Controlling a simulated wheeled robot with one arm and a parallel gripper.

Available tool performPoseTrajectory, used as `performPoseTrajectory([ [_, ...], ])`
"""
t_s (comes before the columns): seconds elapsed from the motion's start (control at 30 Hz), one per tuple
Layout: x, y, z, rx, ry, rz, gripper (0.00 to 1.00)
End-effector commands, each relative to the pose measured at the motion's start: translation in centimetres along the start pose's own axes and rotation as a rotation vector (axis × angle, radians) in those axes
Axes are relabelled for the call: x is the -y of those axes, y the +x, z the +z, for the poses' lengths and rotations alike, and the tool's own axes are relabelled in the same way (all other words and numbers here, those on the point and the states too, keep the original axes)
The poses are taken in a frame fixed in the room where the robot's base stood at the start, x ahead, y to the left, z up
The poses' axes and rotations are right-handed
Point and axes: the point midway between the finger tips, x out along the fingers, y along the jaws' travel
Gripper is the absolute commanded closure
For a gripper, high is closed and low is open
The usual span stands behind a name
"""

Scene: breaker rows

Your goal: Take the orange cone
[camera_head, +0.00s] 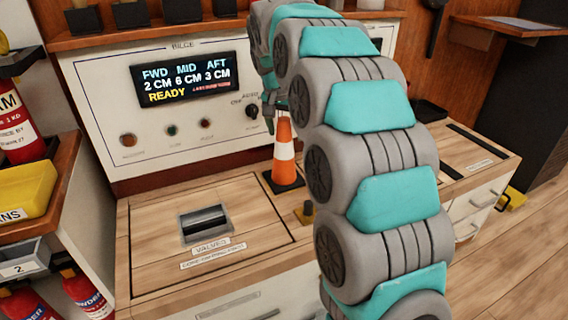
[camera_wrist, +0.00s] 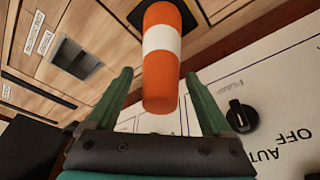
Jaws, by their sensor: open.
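The orange cone (camera_head: 285,155) has a white band and a dark square base, and stands upright on the wooden counter (camera_head: 150,258) in front of the bilge panel. In the wrist view the cone (camera_wrist: 162,75) reaches between the two green fingers of my gripper (camera_wrist: 162,100), its tip toward the palm. The fingers are apart, with a visible gap on each side of the cone. In the head view my gripper (camera_head: 270,110) is at the cone's top, partly hidden by my arm.
The bilge panel (camera_head: 110,90) with a display and knobs rises close behind the cone; a black rotary knob (camera_wrist: 241,115) is near the right finger. A recessed hatch handle (camera_head: 205,224) and a small brass post (camera_head: 305,211) are on the counter. A yellow bin (camera_head: 25,190) stands at left.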

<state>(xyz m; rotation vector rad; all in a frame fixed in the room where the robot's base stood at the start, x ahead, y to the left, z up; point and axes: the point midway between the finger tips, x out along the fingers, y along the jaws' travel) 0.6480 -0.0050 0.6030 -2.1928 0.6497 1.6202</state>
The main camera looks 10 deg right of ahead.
Motion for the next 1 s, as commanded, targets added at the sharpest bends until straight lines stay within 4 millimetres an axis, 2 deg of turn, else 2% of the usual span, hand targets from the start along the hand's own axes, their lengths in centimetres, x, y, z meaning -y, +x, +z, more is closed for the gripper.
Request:
performPoseTrajectory([
  [0.2,0.01,0.11,-0.02,-0.002,0.0,0.0,0.15],
  [0.9,0.01,0.11,0.0,-0.001,0.0,0.0,0.94],
  [1.0,0.01,0.11,0.01,-0.001,0.0,0.0,1.0],
])
